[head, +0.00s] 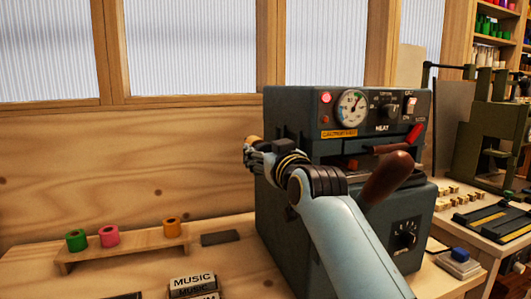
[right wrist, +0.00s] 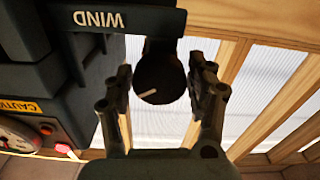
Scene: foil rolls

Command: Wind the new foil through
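The dark grey foil machine (head: 285,118) stands on the bench with a lit red lamp, a round gauge and a brown-handled lever (head: 388,177). My right gripper (head: 254,154) is at the machine's left side. In the right wrist view its open fingers stand on either side of a black knob (right wrist: 158,80) with a white mark, beside the WIND label (right wrist: 100,19). Gaps show between knob and fingers. A small tan-orange piece shows above the gripper in the head view; I cannot tell what it is. Green (head: 76,240), pink (head: 109,236) and orange (head: 172,227) foil rolls stand on a rack. My left gripper is out of view.
The wooden rack (head: 125,250) stands at the left of the bench. A dark flat block (head: 220,238) lies beside it. MUSIC-printed pieces (head: 193,282) lie at the front. A green press (head: 485,135) and small brass-coloured pieces are at the right.

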